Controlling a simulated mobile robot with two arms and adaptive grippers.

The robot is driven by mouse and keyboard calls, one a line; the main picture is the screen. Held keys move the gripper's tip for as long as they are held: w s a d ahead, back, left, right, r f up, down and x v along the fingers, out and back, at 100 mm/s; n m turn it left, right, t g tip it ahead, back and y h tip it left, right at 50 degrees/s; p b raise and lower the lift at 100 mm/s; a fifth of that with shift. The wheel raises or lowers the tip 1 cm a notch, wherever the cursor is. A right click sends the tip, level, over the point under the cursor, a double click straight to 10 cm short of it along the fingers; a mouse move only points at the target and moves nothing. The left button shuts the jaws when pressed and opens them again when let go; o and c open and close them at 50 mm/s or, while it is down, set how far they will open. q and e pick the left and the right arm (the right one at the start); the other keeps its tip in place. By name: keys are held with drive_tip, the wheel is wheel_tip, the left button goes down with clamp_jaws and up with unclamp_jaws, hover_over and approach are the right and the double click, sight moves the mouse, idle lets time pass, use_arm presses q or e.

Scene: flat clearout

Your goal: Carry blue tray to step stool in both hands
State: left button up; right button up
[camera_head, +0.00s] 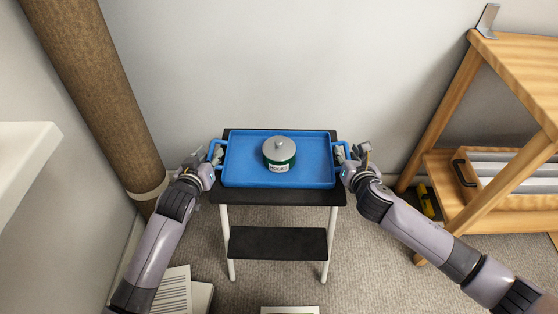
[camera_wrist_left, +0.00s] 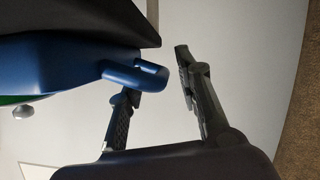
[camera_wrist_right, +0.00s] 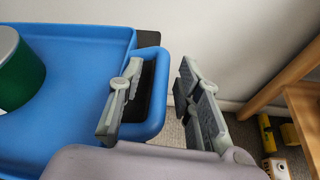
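The blue tray (camera_head: 310,165) lies flat on the black top of the step stool (camera_head: 270,198). A green tin with a grey lid and white label (camera_head: 279,155) stands on the tray. My left gripper (camera_head: 209,158) is at the tray's left handle; in the left wrist view its fingers (camera_wrist_left: 158,75) are apart, with the handle (camera_wrist_left: 135,76) near the gap. My right gripper (camera_head: 352,158) is at the right handle. In the right wrist view its fingers (camera_wrist_right: 160,70) are apart, one over the handle's opening and one outside the handle bar (camera_wrist_right: 157,110).
A wooden shelf unit (camera_head: 520,75) stands at the right, with a crate (camera_head: 480,178) on its lower shelf. A brown column (camera_head: 90,90) rises at the left, near a white ledge (camera_head: 22,160). Papers or books (camera_head: 172,292) lie on the carpet. A wall is behind the stool.

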use_arm(q)
drive_tip(key=v, duration=1.1)
drive_tip(key=shift+s, duration=0.2)
use_arm(e)
drive_tip(key=v, duration=1.2)
use_arm(q)
drive_tip(key=shift+s+a, duration=0.1)
drive_tip(key=d+v, duration=0.1)
drive_tip(key=v, duration=0.7)
drive_tip(key=shift+s+a+r, duration=0.15)
drive_tip(key=shift+s+a, duration=0.2)
drive_tip(key=shift+a, duration=0.2)
use_arm(e)
drive_tip(key=shift+s, duration=0.1)
drive_tip(key=v, duration=0.8)
drive_tip(key=shift+s+r, duration=0.2)
drive_tip(key=shift+s, duration=0.15)
use_arm(q)
drive_tip(key=shift+s, duration=0.1)
idle(0.4)
